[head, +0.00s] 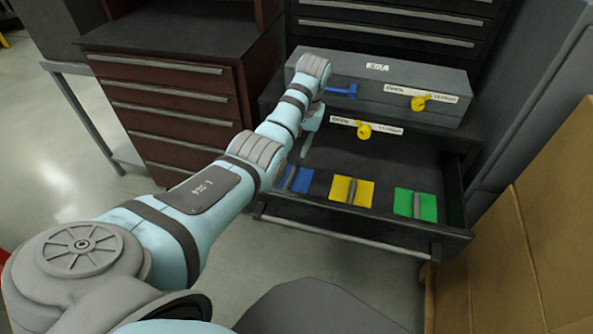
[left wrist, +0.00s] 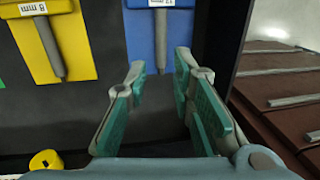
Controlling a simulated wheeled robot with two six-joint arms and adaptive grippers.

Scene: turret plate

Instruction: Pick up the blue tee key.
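The blue tee key (head: 297,179) lies in the open drawer, leftmost in a row of three coloured pieces. In the left wrist view it shows as a flat blue piece (left wrist: 174,42) with a white label reading 12 mm and a grey bar (left wrist: 161,48). I cannot tell whether the blue part is its handle or a pad. My left gripper (head: 306,146) points down above the drawer's left part. Its fingers are open (left wrist: 160,68), with the bar's end showing between the tips. I see no contact, and cannot judge the height. My right gripper is out of view.
A yellow piece (head: 342,188) and a green piece (head: 405,203), each with a grey bar, lie to the right. A brown cabinet (head: 170,101) is left, cardboard (head: 520,240) right.

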